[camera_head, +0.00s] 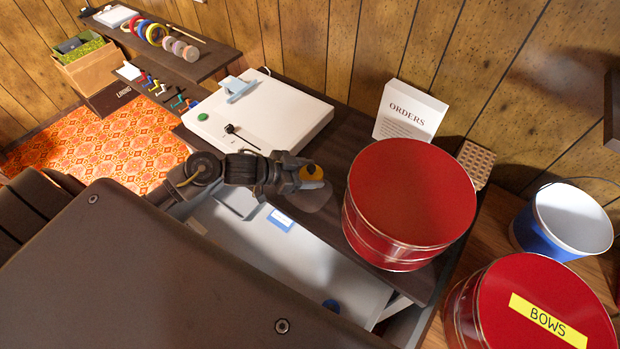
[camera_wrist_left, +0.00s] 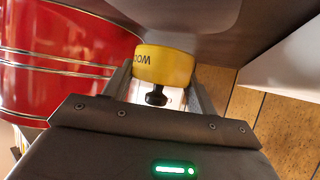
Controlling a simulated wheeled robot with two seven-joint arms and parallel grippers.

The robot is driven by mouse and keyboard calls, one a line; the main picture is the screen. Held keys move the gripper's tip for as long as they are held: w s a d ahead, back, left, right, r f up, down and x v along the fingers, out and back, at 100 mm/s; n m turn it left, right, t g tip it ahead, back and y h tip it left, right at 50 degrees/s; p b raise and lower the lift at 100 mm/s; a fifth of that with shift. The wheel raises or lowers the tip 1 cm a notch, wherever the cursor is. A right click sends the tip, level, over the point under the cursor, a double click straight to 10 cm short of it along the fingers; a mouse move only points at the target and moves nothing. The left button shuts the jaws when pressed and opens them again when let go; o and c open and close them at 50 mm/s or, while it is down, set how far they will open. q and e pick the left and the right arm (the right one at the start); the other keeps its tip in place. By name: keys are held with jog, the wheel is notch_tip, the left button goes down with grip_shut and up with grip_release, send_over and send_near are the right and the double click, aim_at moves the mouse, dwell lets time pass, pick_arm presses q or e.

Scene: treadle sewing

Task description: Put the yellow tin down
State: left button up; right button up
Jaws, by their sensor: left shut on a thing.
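The yellow tin (camera_head: 312,173) is small and is held by my left gripper (camera_head: 299,179), left of the big red tin in the head view. In the left wrist view the yellow tin (camera_wrist_left: 165,66) sits between the fingers of my left gripper (camera_wrist_left: 158,90), with part of its dark lettering upside down. A small black knob (camera_wrist_left: 156,97) shows just in front of it. The gripper covers much of the tin in the head view, and I cannot tell whether the tin touches anything below. My right gripper is not in view.
A white board (camera_head: 290,115) with a clip and an ORDERS card (camera_head: 408,112) are behind. An open grey drawer (camera_head: 300,265) lies below. A BOWS tin (camera_head: 490,310) and blue bucket (camera_head: 535,234) stand right.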

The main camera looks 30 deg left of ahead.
pick_arm(q)
jog(key=shift+w+d+f, duration=0.1)
jog(key=shift+w+f, duration=0.05)
jog(key=shift+f, duration=1.65)
jog(key=shift+f, duration=0.2)
jog(key=o, duration=1)
jog(key=shift+o, duration=0.2)
